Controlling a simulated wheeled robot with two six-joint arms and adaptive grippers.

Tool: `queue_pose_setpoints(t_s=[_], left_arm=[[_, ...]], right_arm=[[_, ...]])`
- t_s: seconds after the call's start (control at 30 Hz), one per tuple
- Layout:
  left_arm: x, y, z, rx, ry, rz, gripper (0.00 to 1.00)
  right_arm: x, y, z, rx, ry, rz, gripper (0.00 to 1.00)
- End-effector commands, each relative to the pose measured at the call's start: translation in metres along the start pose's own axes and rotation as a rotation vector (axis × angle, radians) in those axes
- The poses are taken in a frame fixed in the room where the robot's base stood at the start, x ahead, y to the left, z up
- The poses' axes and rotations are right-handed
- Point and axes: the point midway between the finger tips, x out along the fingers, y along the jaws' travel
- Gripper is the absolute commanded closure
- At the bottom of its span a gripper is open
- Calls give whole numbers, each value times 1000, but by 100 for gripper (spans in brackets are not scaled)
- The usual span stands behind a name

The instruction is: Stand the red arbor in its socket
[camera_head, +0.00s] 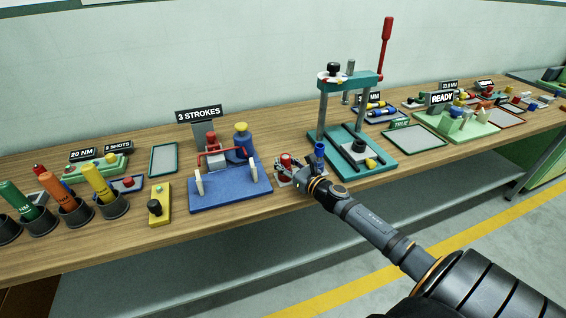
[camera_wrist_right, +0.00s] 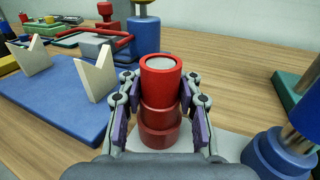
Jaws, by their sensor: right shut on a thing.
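The red arbor (camera_wrist_right: 161,100) is a stepped red cylinder with a grey top face, upright in the right wrist view. It also shows in the head view (camera_head: 286,160), beside the blue fixture. My right gripper (camera_wrist_right: 158,112) is shut on it, with one purple-padded finger on each side. A pale grey plate (camera_wrist_right: 232,147) lies under and beside it. I cannot tell whether the arbor's lower end touches the plate or sits in a socket. My left gripper is not in view.
A blue piece (camera_wrist_right: 280,150) stands close on the right, also in the head view (camera_head: 320,155). The blue fixture (camera_head: 230,191) with pale V-blocks is to the left. A teal press (camera_head: 384,165) stands to the right. The bench front edge is near.

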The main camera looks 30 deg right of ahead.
Motion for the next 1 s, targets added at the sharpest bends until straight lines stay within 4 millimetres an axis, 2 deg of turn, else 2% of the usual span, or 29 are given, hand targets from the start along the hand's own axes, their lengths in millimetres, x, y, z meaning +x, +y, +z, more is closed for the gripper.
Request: queue_pose_setpoints(t_s=[0.47,0.5,0.7,0.73,0.97,1.0], left_arm=[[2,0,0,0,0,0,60],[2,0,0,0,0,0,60],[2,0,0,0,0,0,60],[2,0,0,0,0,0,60],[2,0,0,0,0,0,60],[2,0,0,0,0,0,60]], right_arm=[[0,0,-3,1,3,-1,100],[0,0,-4,1,3,-1,71],[0,0,-3,0,2,-1,43],[0,0,-3,0,2,-1,39],[0,0,-2,0,1,0,39],[0,0,-3,0,2,-1,34]])
